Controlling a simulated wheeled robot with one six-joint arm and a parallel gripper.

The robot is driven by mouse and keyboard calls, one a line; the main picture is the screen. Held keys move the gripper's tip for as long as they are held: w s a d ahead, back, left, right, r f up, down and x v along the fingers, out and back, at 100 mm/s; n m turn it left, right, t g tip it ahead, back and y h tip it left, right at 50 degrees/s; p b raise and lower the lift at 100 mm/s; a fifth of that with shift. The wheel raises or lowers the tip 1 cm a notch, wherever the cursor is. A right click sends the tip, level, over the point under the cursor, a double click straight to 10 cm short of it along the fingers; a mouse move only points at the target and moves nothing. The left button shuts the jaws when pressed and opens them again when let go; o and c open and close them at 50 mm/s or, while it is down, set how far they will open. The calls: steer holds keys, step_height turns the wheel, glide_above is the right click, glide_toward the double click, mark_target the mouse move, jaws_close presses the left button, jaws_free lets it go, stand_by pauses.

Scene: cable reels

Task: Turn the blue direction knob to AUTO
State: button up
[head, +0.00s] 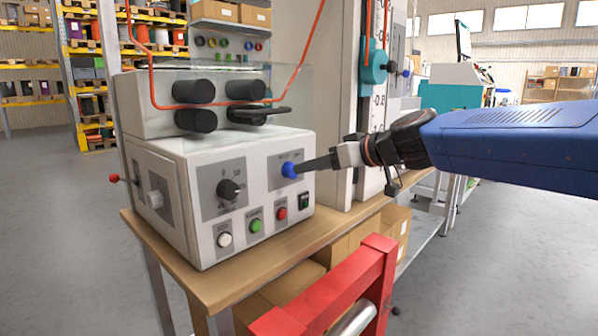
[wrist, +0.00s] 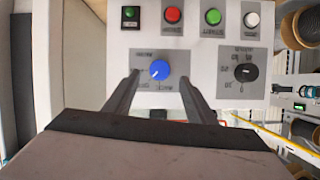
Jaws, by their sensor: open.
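The blue direction knob (head: 290,169) sits on a grey plate on the front of a white control box (head: 185,222). In the wrist view, which is upside down, the blue knob (wrist: 160,69) shows a small pale mark toward its lower left. The labels around it are too small to read surely. My gripper (head: 308,164) reaches in from the right, its tips close to the knob. In the wrist view my gripper (wrist: 159,76) is open, with one finger on each side of the knob and a gap to each. I cannot tell whether the tips reach past its face.
A black dial (head: 230,189) sits left of the knob. White, green and red buttons (head: 281,214) and a green-lit switch (head: 304,201) lie below. Black rollers (head: 194,91) and an orange cable (head: 151,75) are above. A red frame (head: 340,290) stands in front of the wooden bench (head: 250,272).

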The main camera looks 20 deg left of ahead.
mark_target(291, 171)
steer(key=x, duration=0.6)
steer(key=c, duration=1)
